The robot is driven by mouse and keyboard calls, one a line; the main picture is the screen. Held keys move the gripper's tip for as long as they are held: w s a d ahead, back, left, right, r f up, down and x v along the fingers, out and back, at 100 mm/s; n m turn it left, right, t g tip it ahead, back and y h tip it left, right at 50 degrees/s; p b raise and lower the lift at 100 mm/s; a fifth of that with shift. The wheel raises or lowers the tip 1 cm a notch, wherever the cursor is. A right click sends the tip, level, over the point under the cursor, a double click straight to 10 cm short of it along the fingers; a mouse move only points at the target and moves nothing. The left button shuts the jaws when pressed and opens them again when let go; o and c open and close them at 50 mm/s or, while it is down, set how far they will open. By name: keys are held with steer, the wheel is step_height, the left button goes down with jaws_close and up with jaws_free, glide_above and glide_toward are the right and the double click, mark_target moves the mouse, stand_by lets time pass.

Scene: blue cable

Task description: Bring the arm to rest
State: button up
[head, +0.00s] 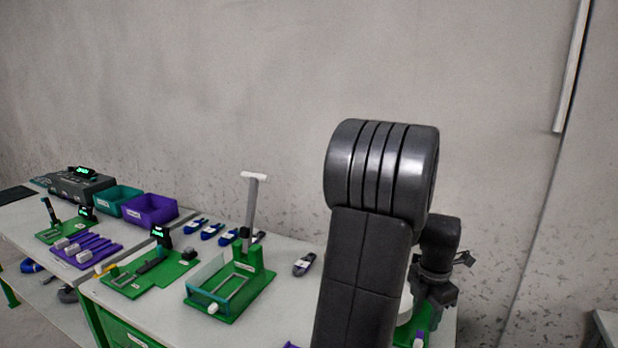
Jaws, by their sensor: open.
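My arm fills the right middle of the head view, its thick dark elbow raised high. My gripper (428,300) is small and dark behind the forearm at the right end of the bench (285,255). It is open, and I see nothing held in it. Its fingertips are partly hidden and hard to make out. It hangs over or near a green fixture with a pale round part, which my arm partly covers.
A green fixture with a tall grey lever (253,205) stands left of my arm. A dark tool (304,264) lies between them. Several blue tools, a purple bin (150,210) and a teal bin (116,198) sit further left. A wall stands close behind the bench.

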step_height(320, 180, up, 6)
glide_above(419, 340)
step_height(419, 340, down, 14)
steer(key=shift+s+f, duration=0.15)
steer(key=shift+f, duration=0.15)
steer(key=m, duration=0.1)
steer(key=a+m, duration=0.1)
steer(key=w+m, duration=0.1)
steer(key=m, duration=0.1)
steer(key=shift+a+p, duration=0.25)
steer(key=shift+p, duration=0.05)
steer(key=m, duration=0.1)
steer(key=w+a+m, duration=0.1)
steer(key=m, duration=0.1)
steer(key=shift+w+p, duration=0.2)
steer(key=shift+p, duration=0.15)
steer(key=m, duration=0.1)
steer(key=w+m, duration=0.1)
steer(key=m+p, duration=0.1)
steer(key=m, duration=0.1)
steer(key=shift+w+a, duration=0.25)
steer(key=shift+w, duration=0.05)
steer(key=w+m+p, duration=0.1)
steer(key=m, duration=0.2)
steer(key=shift+w, duration=0.2)
step_height(419, 340, up, 6)
steer(key=shift+f, duration=0.25)
